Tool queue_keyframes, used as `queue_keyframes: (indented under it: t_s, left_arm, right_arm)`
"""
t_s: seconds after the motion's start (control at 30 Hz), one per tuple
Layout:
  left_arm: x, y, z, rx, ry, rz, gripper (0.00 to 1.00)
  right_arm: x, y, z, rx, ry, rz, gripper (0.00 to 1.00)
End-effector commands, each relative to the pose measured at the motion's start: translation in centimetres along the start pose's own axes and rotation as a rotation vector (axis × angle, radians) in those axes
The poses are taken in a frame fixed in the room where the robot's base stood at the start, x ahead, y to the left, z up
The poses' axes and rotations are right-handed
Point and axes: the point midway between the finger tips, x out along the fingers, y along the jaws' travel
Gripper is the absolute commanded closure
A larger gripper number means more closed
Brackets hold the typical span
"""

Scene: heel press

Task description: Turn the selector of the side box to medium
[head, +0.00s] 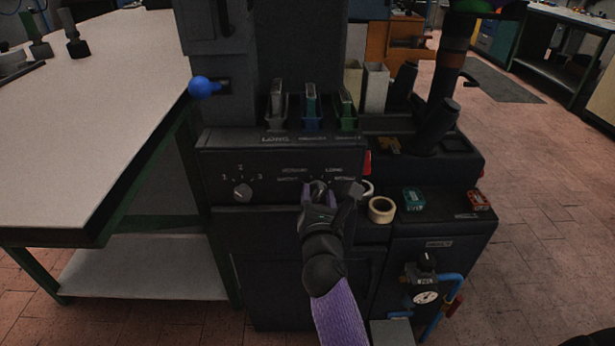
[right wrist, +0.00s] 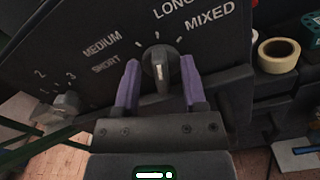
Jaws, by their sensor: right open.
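The selector knob (right wrist: 160,70) is a dark grip with a light line, on the black front panel (right wrist: 75,45) marked SHORT, MEDIUM, LONG and MIXED. In the right wrist view its line points up the picture, between the words MEDIUM and LONG; I cannot tell exactly which mark it meets. In the head view the knob (head: 319,187) is partly hidden by my right gripper (head: 320,196). The right gripper (right wrist: 159,88) is open, one purple finger on each side of the knob, with a visible gap on both sides. My left gripper is not in view.
A second knob (head: 242,190) marked 1, 2, 3 sits left on the panel. Above are slots holding coloured pieces (head: 311,105) and a blue ball handle (head: 203,87). A tape roll (head: 381,209) lies to the right. A white-topped table (head: 90,100) stands close at left.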

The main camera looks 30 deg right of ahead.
Motion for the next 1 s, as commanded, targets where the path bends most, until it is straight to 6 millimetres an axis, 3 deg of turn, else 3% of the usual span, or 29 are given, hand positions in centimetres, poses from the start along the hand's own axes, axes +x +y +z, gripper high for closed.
queue_keyframes:
  t_s: [0.3,0.57,1.0]
  left_arm:
    - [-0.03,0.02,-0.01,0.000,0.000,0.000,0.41]
    - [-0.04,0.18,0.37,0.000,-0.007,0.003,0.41]
    - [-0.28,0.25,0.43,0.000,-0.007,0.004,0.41]
  right_arm:
    - [-0.01,-0.27,0.05,-0.002,0.000,0.000,0.46]
    - [-0.01,-0.25,0.04,-0.002,0.000,0.000,1.00]
    - [-0.01,-0.20,0.09,-0.035,0.001,0.000,1.00]
